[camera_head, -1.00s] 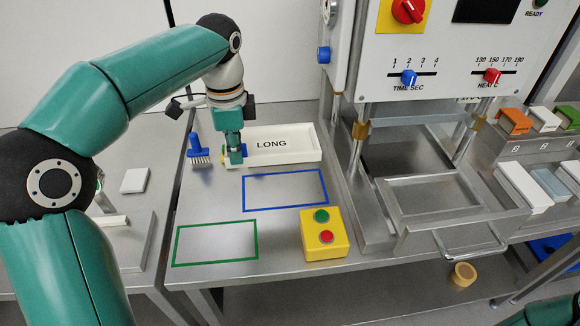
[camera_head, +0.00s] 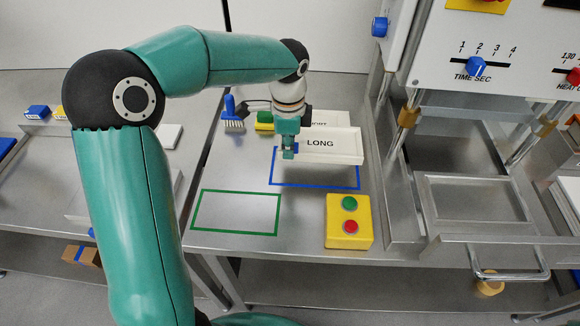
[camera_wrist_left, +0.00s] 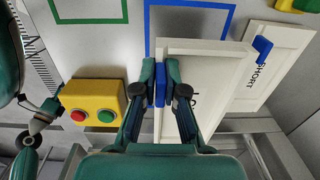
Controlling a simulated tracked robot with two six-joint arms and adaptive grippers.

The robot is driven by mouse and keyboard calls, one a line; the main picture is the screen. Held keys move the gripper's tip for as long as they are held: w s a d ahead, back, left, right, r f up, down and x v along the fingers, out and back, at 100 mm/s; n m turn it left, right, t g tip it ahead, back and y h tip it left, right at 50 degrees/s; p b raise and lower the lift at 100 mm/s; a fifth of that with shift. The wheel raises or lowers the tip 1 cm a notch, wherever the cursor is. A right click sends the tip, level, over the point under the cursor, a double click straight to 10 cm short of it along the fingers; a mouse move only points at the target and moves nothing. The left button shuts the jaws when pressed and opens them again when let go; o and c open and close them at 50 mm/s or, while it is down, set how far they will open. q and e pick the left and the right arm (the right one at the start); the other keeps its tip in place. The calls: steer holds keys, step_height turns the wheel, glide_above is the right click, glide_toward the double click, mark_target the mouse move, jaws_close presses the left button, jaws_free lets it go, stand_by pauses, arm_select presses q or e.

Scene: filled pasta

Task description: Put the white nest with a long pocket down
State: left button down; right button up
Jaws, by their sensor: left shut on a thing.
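The white nest marked LONG (camera_head: 343,148) is a flat tray with a blue tab at its left end. My left gripper (camera_head: 288,153) is shut on this tab, and the nest appears raised above the bench, over the back part of the blue outline (camera_head: 315,187). In the left wrist view the fingers (camera_wrist_left: 160,82) pinch the blue tab at the edge of the nest (camera_wrist_left: 202,62). The nest hides part of the blue outline, and its pocket does not show clearly.
A second white nest, marked SHORT (camera_wrist_left: 277,62), lies behind the held one. A green outline (camera_head: 237,233) on the bench is empty. A yellow button box (camera_head: 348,232) stands front right. A blue brush (camera_head: 232,122) is at the back left; the press stands right.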

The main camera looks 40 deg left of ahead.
arm_select(q)
step_height(320, 180, down, 8)
steer(key=shift+s+r, duration=0.1)
steer(key=shift+r, duration=0.1)
steer(key=c, duration=1.2)
jaws_free()
steer(key=shift+c, duration=0.2)
steer(key=shift+r, duration=0.1)
step_height(320, 180, up, 12)
steer(key=shift+s+f, duration=0.1)
steer(key=shift+s, duration=0.05)
steer(key=shift+d, duration=0.1)
